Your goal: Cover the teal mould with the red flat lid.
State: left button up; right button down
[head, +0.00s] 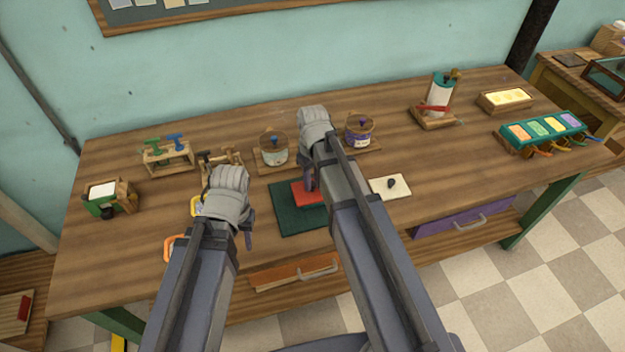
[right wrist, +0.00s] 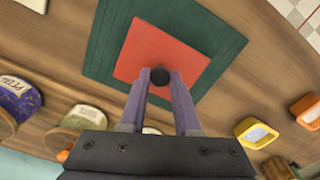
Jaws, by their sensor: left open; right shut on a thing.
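The red flat lid (head: 306,196) is a square plate with a dark knob, over the dark green mat (head: 285,218). In the right wrist view the lid (right wrist: 150,48) lies within the outline of the mat (right wrist: 205,22), slightly turned against it. My right gripper (head: 308,182) is shut on the lid's dark knob (right wrist: 160,76). I cannot tell the gap below the lid. My left gripper (head: 249,238) is open and empty, left of the mat.
A yellow mould (right wrist: 255,132) and an orange mould (right wrist: 306,109) are left of the mat in the head view. A white plate with a dark knob (head: 392,188) lies right of it. Jars (head: 274,149) stand behind. A teal tray (head: 545,132) holds coloured blocks far right.

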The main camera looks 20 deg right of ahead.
jog(key=shift+c, duration=0.3)
grip_release()
dwell(0.4)
jog(key=shift+r, duration=0.15)
notch_tip(320, 180, up, 7)
jog(key=p, duration=0.7)
dwell(0.6)
jog(key=s+a+m+h, duration=0.1)
jog(key=s+a, duration=0.9)
jog(key=s, duration=0.4)
jog(key=shift+s+a, duration=0.15)
jog(key=shift+a, duration=0.1)
